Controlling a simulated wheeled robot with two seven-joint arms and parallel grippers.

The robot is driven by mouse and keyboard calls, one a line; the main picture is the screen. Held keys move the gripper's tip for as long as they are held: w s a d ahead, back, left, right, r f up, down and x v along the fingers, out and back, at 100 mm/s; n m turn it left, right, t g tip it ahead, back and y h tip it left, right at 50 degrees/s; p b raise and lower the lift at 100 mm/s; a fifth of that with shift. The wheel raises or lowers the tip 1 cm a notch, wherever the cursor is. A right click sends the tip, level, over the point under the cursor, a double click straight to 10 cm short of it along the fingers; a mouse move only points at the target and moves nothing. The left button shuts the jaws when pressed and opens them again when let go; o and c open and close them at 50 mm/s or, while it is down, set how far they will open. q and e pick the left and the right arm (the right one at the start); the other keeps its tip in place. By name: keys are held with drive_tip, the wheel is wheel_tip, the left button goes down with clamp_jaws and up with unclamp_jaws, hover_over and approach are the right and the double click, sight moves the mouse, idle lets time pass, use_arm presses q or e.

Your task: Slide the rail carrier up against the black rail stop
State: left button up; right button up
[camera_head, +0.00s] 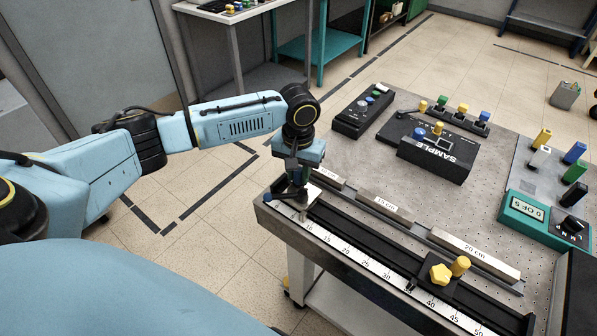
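My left gripper (294,203) points down right over this piece. Its fingers and the carrier overlap, so I cannot tell whether they are closed on it. A long stretch of rail lies between carrier and stop. My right gripper is not in view.
Grey spacer bars (385,206) marked in cm lie along the rail's far side. A black SAMPLE box (436,158), a teal meter (527,218) and several coloured knobs stand farther back. The rail between carrier and stop looks clear.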

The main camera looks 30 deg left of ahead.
use_arm(q)
clamp_jaws()
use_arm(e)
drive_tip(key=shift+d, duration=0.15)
